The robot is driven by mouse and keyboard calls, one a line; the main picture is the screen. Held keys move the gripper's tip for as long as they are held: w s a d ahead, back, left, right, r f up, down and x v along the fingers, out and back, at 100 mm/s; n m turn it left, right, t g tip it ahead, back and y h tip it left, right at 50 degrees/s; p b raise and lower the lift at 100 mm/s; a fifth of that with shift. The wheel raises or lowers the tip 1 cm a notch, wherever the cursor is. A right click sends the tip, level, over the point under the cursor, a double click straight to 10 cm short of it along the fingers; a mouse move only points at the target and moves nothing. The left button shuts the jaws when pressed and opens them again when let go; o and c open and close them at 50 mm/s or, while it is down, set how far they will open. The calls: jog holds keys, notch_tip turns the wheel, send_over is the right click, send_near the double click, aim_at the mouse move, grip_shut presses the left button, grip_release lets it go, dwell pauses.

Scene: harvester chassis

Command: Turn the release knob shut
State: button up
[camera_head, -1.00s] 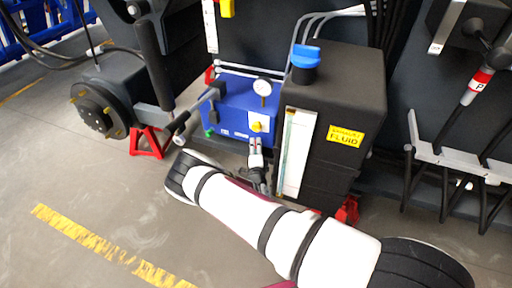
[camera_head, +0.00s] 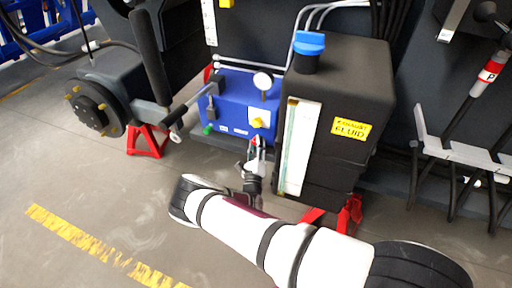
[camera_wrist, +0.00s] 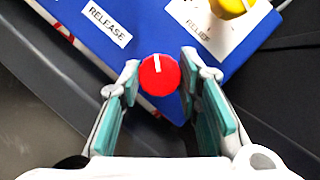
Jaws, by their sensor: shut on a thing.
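The red round release knob (camera_wrist: 159,75) sits at the edge of the blue pump unit (camera_wrist: 82,28), beside the RELEASE label (camera_wrist: 107,27). A white mark on its face points toward the top of the wrist view. My gripper (camera_wrist: 160,80) is shut on the knob, one teal-padded finger on each side. In the head view, the blue unit (camera_head: 235,98) stands left of the black fluid tank, and my gripper (camera_head: 257,146) is at its lower front edge. The knob is too small to make out there.
A yellow relief knob (camera_wrist: 232,6) on a white plate is close to the right of the release knob. The black fluid tank (camera_head: 345,95) stands right beside my gripper. A lever arm (camera_head: 190,107) sticks out left of the unit. Open floor lies at left.

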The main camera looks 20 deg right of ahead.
jog(key=shift+w+a+f+m+g+h+b, duration=0.1)
jog(key=shift+m+g+h+b, duration=0.25)
jog(key=shift+m+h+b, duration=1.3)
jog(key=shift+f+m+g+h+p, duration=0.15)
jog(key=shift+m+g+h, duration=0.35)
jog(key=shift+m, duration=2.6)
jog(key=shift+w+a+r+m+g+h+b, duration=0.1)
jog(key=shift+m+g+h+b, duration=0.15)
jog(key=shift+m+h+b, duration=1.4)
jog(key=shift+m+y+p, duration=0.5)
jog(key=shift+m+p, duration=0.35)
jog(key=shift+m, duration=0.05)
jog(key=o, duration=1.1)
jog(key=shift+o, duration=0.2)
jog(key=shift+s, duration=0.1)
jog(key=v, duration=1.2)
